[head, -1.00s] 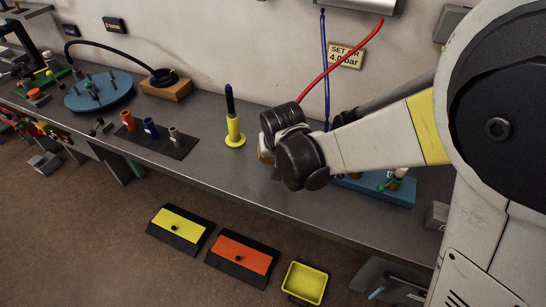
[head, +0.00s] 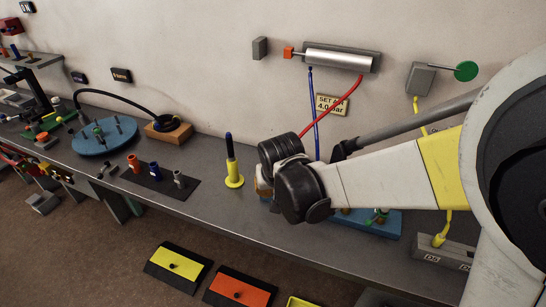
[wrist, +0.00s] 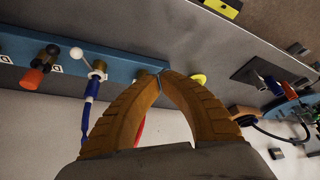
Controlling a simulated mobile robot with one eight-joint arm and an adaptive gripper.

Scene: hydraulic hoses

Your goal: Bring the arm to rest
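My arm reaches in from the right in the head view, its dark wrist over the bench. My gripper shows in the wrist view (wrist: 160,74) as two ribbed orange-brown fingers whose tips meet, with nothing visible between them. In the head view the gripper is mostly hidden behind the wrist; only a tan bit shows. In the wrist view a blue manifold bar (wrist: 125,60) lies beyond the fingers, with a blue hose (wrist: 88,105) on a brass fitting. I cannot tell the distance from the fingers to the bar.
A yellow stand with a dark blue rod (head: 232,170) is left of my wrist on the grey bench (head: 205,205). A dark mat (head: 160,181) holds coloured fittings. A cylinder (head: 337,58) with red and blue hoses is on the wall. Yellow (head: 189,257) and orange (head: 255,292) panels stand below.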

